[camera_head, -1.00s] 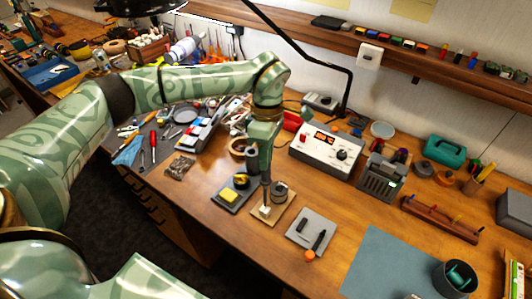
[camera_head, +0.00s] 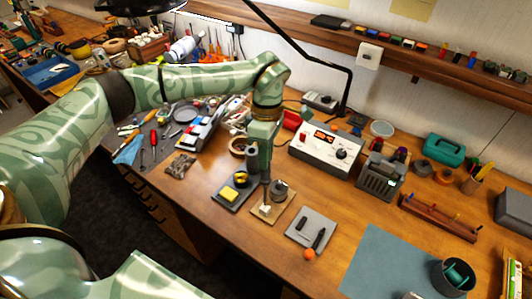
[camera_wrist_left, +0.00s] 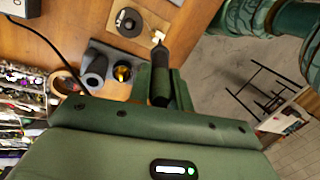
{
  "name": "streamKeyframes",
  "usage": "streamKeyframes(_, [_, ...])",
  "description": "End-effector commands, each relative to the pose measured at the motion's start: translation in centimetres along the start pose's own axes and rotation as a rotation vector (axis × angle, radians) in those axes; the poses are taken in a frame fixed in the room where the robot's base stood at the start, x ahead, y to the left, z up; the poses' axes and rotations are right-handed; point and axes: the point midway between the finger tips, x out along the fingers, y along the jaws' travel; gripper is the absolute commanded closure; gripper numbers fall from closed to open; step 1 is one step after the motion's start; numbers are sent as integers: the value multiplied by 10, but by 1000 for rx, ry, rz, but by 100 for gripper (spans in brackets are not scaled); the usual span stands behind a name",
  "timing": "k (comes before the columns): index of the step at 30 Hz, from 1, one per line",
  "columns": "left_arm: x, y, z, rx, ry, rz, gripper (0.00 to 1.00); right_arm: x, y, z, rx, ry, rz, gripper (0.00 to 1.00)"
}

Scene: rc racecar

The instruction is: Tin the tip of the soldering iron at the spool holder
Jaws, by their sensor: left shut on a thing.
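My left gripper (camera_head: 264,176) points down over the bench and is shut on the dark handle of the soldering iron (camera_wrist_left: 161,66). The iron hangs tip down over the spool holder (camera_head: 258,213), a light wooden base with a grey spool (camera_head: 279,187) on it. In the wrist view the spool holder (camera_wrist_left: 112,29) lies just beyond the iron. The tip is at a small whitish piece (camera_head: 265,208) on the base's near side; I cannot tell whether they touch. My right gripper is not in view.
A stand with a yellow sponge (camera_head: 229,193) and brass wool (camera_head: 241,179) is just left of the holder. A grey tray (camera_head: 297,230) with dark parts and an orange ball (camera_head: 309,253) lie to the right. A white soldering station (camera_head: 325,146) stands behind.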

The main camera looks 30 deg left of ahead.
Motion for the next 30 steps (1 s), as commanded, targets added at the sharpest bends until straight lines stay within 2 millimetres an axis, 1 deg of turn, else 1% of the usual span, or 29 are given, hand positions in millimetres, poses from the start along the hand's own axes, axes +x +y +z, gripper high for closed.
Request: streamKeyframes(30, [6, 1, 0, 0, 0, 0, 100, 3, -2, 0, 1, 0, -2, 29])
